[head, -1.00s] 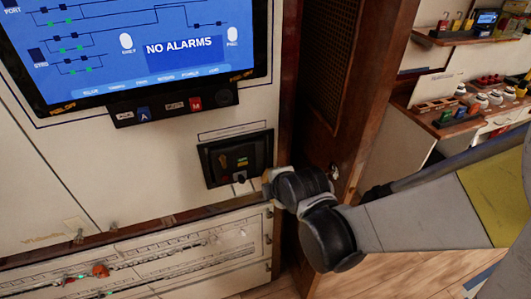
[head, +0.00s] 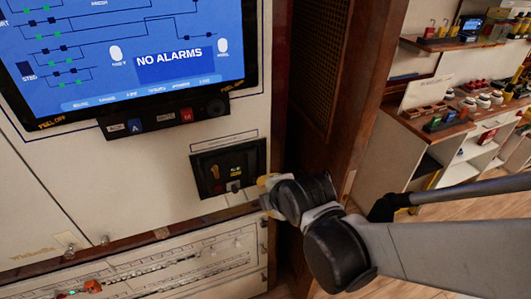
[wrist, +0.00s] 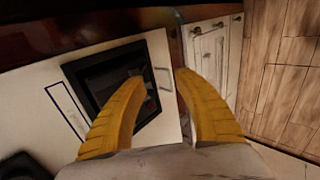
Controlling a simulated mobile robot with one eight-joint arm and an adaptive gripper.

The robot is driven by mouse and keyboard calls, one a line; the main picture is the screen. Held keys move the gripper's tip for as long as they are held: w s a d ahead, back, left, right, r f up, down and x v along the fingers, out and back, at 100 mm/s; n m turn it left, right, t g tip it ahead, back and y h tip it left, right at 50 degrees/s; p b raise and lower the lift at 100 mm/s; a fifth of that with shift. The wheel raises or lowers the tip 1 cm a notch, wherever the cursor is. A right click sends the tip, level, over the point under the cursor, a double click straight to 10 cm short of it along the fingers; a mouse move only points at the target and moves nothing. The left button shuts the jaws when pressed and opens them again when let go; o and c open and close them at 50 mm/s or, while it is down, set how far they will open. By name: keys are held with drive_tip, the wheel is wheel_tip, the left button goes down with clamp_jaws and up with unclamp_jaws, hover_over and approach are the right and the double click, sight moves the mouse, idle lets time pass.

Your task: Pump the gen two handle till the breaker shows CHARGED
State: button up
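A black breaker unit (head: 229,168) is set into the cream panel below the display. In the head view it has a tan lever-like part (head: 215,173) at its left and a small grey piece at its lower edge. Its small labels are too blurred to read. In the wrist view the breaker (wrist: 105,80) shows as a dark recessed frame, partly behind the left finger. My gripper (wrist: 156,75) has its two yellow fingers spread apart with nothing between them. In the head view the gripper (head: 266,188) is just right of and below the breaker's lower right corner.
A large blue display (head: 120,50) reading NO ALARMS is above, with a button strip (head: 165,115) under it. A brown wooden post (head: 345,90) stands close to the right of the panel. Shelves with small coloured items (head: 460,115) are farther right.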

drive_tip(key=v, duration=0.7)
drive_tip(key=shift+s+r, duration=0.2)
drive_tip(key=shift+s, duration=0.05)
